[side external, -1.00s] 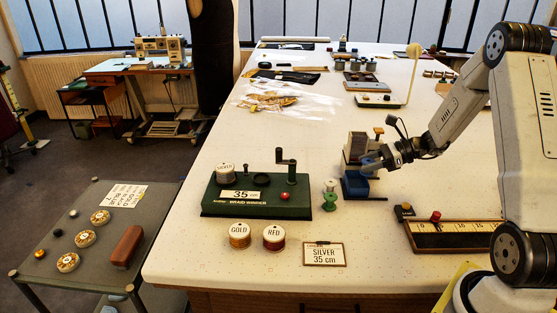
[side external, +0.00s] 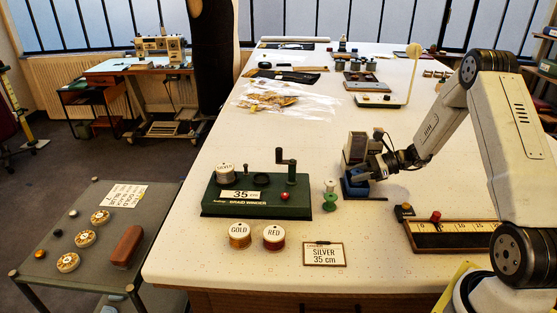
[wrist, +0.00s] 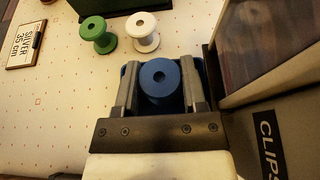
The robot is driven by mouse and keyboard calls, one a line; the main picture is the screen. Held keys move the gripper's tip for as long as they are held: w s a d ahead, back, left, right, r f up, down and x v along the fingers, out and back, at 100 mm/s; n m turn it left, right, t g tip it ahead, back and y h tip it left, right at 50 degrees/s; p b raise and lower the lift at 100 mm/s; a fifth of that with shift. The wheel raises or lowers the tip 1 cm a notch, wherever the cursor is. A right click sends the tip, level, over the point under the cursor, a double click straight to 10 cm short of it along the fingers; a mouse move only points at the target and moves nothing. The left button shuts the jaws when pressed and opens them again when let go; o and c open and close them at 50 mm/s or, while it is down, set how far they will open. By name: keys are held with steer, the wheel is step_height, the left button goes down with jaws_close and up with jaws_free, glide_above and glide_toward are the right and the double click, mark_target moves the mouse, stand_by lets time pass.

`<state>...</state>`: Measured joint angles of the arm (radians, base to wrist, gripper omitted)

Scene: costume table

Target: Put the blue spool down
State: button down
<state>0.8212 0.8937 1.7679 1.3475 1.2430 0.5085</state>
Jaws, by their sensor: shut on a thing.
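The blue spool (wrist: 160,78) is upright between the two fingers of my gripper (wrist: 158,85) in the wrist view, with its top and centre hole visible. My gripper (side external: 366,174) is shut on it. Blue also shows behind and outside the fingers, from a blue box-like holder (side external: 354,190) that is under the gripper in the side view. The spool's underside is hidden, so I cannot tell whether it touches the holder's floor.
A green spool (wrist: 93,33) and a white spool (wrist: 143,32) stand close by. A bin labelled CLIPS (wrist: 270,130) is close on the right in the wrist view. The green braid winder (side external: 257,195) and a SILVER 35 cm card (side external: 324,254) lie to the left.

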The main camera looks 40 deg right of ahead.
steer(key=shift+f, duration=0.75)
steer(key=shift+f, duration=0.1)
steer(key=shift+c, duration=2.2)
jaws_free()
steer(key=shift+s+d+r, duration=0.1)
steer(key=shift+d+r, duration=0.05)
steer(key=shift+r, duration=0.05)
steer(key=v, duration=1.1)
steer(key=shift+s+d+r, duration=0.15)
steer(key=shift+s+d, duration=0.05)
steer(key=shift+s, duration=0.05)
